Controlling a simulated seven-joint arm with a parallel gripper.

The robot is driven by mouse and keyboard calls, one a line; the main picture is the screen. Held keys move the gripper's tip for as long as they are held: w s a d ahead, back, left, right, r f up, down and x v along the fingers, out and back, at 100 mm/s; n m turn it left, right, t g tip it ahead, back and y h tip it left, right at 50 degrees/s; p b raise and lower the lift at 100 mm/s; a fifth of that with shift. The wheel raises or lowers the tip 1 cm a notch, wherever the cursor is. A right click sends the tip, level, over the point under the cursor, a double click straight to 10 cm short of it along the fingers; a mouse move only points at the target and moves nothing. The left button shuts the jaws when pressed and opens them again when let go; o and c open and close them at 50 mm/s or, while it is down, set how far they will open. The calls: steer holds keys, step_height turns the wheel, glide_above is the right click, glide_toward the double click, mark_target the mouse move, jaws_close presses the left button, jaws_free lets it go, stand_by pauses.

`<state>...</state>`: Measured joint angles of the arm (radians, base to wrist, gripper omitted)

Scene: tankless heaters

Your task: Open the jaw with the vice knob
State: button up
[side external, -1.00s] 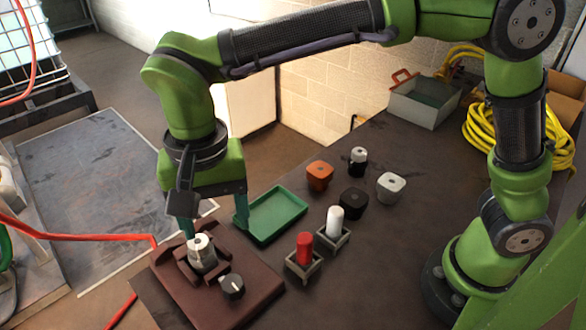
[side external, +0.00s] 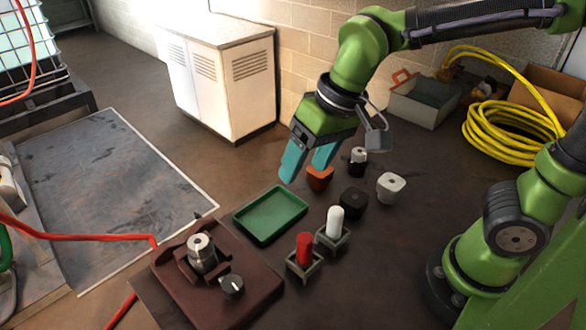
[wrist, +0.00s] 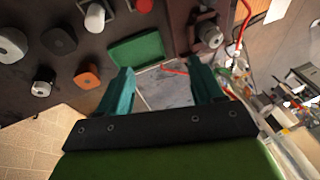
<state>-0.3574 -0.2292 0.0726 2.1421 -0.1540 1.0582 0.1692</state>
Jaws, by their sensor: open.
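The brown vice base (side external: 235,280) sits at the front left of the table. A pale cylindrical piece (side external: 201,252) stands in its jaw. In the wrist view the cylindrical piece (wrist: 209,35) shows at the top, right of centre. My gripper (side external: 304,172) is open and empty, with teal fingers, in the air above the area behind the green tray. It also shows in the wrist view (wrist: 160,80). It is well apart from the vice.
A green tray (side external: 270,214) lies behind the vice. Red (side external: 304,249) and white (side external: 335,222) cylinders stand in small holders. Orange (side external: 319,178), black (side external: 353,203) and white (side external: 391,187) pieces and a black-and-white one (side external: 358,160) stand further back. A yellow hose (side external: 505,132) lies coiled at right.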

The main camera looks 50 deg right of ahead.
steer(key=s+d+m+t, duration=0.1)
steer(key=s+d+t, duration=0.1)
steer(key=d, duration=0.5)
steer(key=shift+s+d+r, duration=0.15)
steer(key=shift+s+d, duration=0.25)
steer(key=shift+s, duration=0.1)
steer(key=d, duration=0.1)
steer(key=s+d+r+m+t, duration=0.1)
steer(key=d, duration=0.1)
steer(key=d+m+t, duration=0.1)
steer(key=shift+s+d+r, duration=0.15)
steer(key=shift+s+r, duration=0.05)
steer(key=shift+s, duration=0.2)
